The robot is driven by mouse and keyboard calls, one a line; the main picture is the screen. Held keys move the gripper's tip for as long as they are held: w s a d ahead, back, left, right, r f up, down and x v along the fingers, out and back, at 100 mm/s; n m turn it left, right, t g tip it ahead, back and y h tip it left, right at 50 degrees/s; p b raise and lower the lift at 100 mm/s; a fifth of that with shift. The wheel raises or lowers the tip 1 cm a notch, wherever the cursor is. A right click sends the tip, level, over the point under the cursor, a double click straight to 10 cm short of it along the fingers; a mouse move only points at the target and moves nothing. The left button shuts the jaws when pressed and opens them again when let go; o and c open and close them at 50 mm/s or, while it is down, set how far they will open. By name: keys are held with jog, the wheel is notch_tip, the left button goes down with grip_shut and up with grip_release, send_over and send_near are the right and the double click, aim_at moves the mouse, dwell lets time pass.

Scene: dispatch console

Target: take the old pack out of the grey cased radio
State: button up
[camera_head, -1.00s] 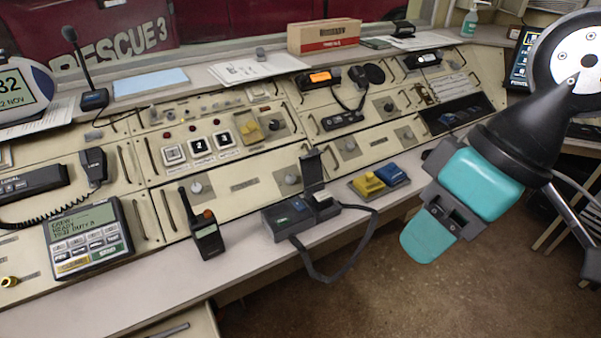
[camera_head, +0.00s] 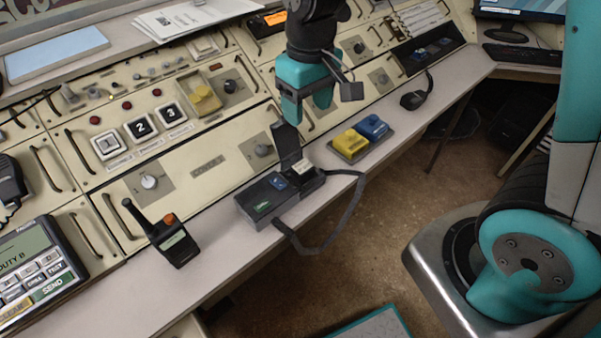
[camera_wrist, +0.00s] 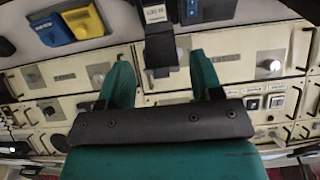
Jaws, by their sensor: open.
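The grey cased radio (camera_head: 265,200) lies on the front ledge of the console with its strap hanging over the edge. Its lid (camera_head: 287,143) stands open at the right end. A pale-labelled pack (camera_head: 302,172) sits in the opened compartment. My gripper (camera_head: 308,106) is open and empty, above and behind the lid, apart from the radio. In the wrist view the two teal fingers (camera_wrist: 160,68) point towards the console. There the radio (camera_wrist: 218,10) is cut off at the top edge, with the pack's label (camera_wrist: 155,13) and the dark lid (camera_wrist: 159,48) showing between and beyond the fingers.
A yellow block (camera_head: 350,140) and a blue block (camera_head: 372,126) sit in a tray right of the radio. A handheld radio (camera_head: 172,240) stands upright to the left. A dark handset (camera_head: 415,98) lies farther right. The ledge between handheld and cased radio is clear.

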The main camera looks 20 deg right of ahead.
aim_at(306, 169)
jog(key=f, duration=1.2)
jog(key=w+f, duration=0.1)
jog(key=f, duration=0.5)
jog(key=shift+d+f, duration=0.1)
jog(key=shift+d, duration=0.2)
jog(key=c, duration=0.8)
jog(key=shift+o, duration=0.2)
